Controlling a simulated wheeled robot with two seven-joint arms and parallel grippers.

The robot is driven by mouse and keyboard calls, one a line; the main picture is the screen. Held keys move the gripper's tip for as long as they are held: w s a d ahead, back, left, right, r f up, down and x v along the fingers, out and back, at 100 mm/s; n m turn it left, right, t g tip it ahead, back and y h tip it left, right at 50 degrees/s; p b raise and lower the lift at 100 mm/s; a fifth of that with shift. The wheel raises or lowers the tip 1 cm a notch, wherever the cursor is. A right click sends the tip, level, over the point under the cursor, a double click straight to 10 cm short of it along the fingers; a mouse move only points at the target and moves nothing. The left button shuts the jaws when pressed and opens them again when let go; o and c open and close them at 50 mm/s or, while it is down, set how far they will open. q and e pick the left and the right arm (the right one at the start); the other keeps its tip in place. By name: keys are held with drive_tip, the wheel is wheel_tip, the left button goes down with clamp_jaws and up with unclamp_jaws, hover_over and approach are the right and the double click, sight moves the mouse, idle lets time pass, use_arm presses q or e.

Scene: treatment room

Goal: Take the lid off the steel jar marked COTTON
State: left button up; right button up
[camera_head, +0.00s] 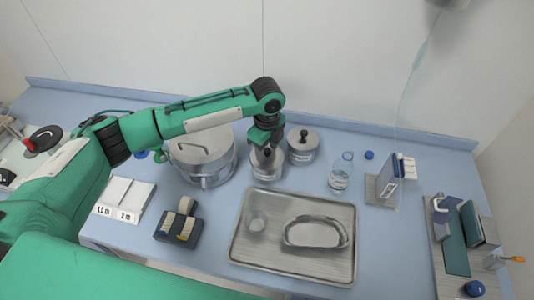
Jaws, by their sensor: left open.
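Two small steel jars with lids and dark knobs stand side by side at the middle of the counter. The nearer jar (267,173) has a pale label; the other jar (302,155) is just behind it to the right. I cannot read which label says COTTON. My left gripper (266,146) points down over the nearer jar, at its lid knob, and partly hides the lid. It is open; I cannot tell whether the fingers straddle the knob. Both lids look seated. My right gripper is not in view.
A large lidded steel pot (205,168) stands close left of the jars. A steel tray (244,255) with a kidney dish (314,234) lies in front. A clear bottle (340,178) stands to the right. A dark tape holder (178,230) sits front left.

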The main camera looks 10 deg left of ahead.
sight(267, 150)
use_arm(q)
drive_tip(key=shift+c, duration=0.9)
clamp_jaws()
drive_tip(key=shift+r, duration=0.55)
wheel_tip(267, 150, up, 19)
drive_tip(key=b, duration=0.4)
